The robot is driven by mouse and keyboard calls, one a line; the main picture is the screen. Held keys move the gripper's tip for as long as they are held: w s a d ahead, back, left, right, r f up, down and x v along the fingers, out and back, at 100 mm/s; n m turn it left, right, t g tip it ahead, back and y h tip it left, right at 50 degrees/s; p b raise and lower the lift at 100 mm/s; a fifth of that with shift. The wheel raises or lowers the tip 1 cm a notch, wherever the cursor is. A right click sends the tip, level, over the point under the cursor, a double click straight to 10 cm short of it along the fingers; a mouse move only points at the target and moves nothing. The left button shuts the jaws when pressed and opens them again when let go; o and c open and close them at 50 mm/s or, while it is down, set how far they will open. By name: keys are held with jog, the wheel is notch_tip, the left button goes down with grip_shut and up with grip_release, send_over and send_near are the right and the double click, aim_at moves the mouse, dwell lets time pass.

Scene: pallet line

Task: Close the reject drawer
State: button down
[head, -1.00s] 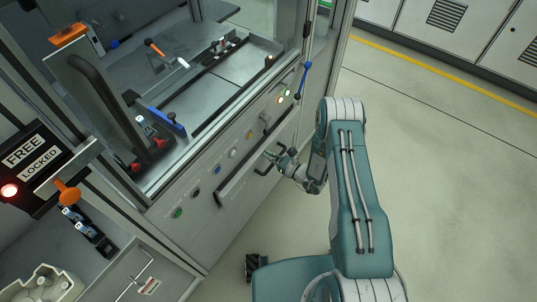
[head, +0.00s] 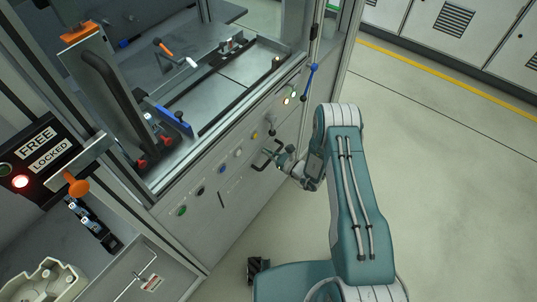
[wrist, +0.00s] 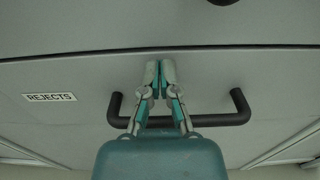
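The reject drawer (head: 236,186) is a grey front low in the machine's side, and in the head view it looks flush with the panel. In the wrist view the drawer front (wrist: 75,72) carries a REJECTS label (wrist: 50,97) and a black bar handle (wrist: 240,104). A thin dark seam runs along its top edge. My gripper (wrist: 157,76) is shut, its fingertips close together against or just before the drawer front, above the handle bar. Nothing shows between the fingertips. In the head view my gripper (head: 283,157) is beside the handle (head: 264,160).
A row of coloured buttons (head: 222,168) sits above the drawer. A blue-handled lever (head: 312,70) is on the machine's right post. At left are a FREE/LOCKED panel (head: 42,146) with its red lamp lit and an orange knob (head: 77,184). Open floor (head: 440,180) lies at right.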

jog(key=v, duration=1.3)
jog(key=shift+a+f, duration=0.1)
jog(key=shift+a, duration=0.05)
jog(key=s+a+r+n+g, duration=0.3)
jog(key=r+n+g, duration=0.35)
jog(key=r, duration=0.65)
jog(key=s+a+r+n+g, duration=0.25)
jog(key=r+n+g, duration=0.4)
jog(key=r, duration=0.65)
jog(key=s+d+r+n+t+h, duration=0.3)
jog(key=s+d+r+n+h, duration=0.2)
jog(key=s+r+n+h, duration=0.1)
jog(key=s+d+r+n+t+h, duration=0.4)
jog(key=s+r+h, duration=0.4)
jog(key=s+r, duration=0.3)
jog(key=shift+s+d+r+n+t, duration=0.3)
jog(key=shift+s+d+n, duration=0.3)
jog(key=shift+s+n, duration=0.65)
